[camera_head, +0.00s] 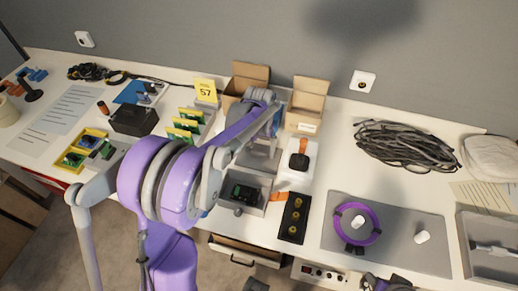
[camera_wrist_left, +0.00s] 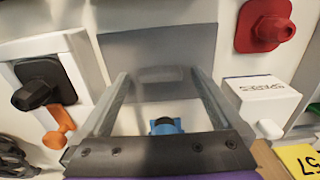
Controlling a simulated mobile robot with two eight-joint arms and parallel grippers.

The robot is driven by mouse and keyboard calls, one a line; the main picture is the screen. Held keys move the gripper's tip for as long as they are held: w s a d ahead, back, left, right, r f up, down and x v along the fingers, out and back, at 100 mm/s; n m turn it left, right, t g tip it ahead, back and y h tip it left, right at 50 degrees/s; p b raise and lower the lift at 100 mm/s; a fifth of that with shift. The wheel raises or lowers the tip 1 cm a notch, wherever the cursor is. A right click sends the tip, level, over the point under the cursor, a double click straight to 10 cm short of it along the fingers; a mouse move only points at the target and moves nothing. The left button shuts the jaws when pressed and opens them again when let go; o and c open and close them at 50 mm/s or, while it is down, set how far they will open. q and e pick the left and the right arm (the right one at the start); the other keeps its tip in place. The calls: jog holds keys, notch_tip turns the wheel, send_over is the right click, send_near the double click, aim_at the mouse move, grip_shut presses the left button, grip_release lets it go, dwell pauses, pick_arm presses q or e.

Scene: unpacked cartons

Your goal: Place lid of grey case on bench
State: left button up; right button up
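The grey case (camera_head: 262,207) stands open on the bench left of centre, with a black and green item inside. A flat grey panel, which looks like its lid (camera_head: 262,157), shows just behind it, partly covered by my left arm. In the left wrist view the grey panel (camera_wrist_left: 140,48) lies beyond my left gripper (camera_wrist_left: 160,75). In the head view the left gripper (camera_head: 262,98) is over the back of the bench.
A black knob on a white box (camera_head: 299,160) stands right of the case. Open cartons (camera_head: 308,105) and a yellow 57 card (camera_head: 205,90) are behind. The grey mat (camera_head: 400,245) has some free room.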

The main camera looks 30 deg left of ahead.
aim_at(259, 152)
pick_arm(q)
jog(key=shift+r, duration=0.1)
notch_tip(259, 152, up, 11)
jog(key=p, duration=0.1)
jog(key=s+d+f+m+t, duration=0.1)
jog(key=s+d, duration=0.4)
jog(key=s, duration=0.6)
jog(key=s+d+f+m+t, duration=0.1)
jog(key=s+d+f+t, duration=0.3)
jog(key=s, duration=0.7)
jog(key=shift+s+d+m, duration=0.3)
jog(key=shift+s+d, duration=0.05)
jog(key=shift+d, duration=0.35)
jog(key=shift+a, duration=0.1)
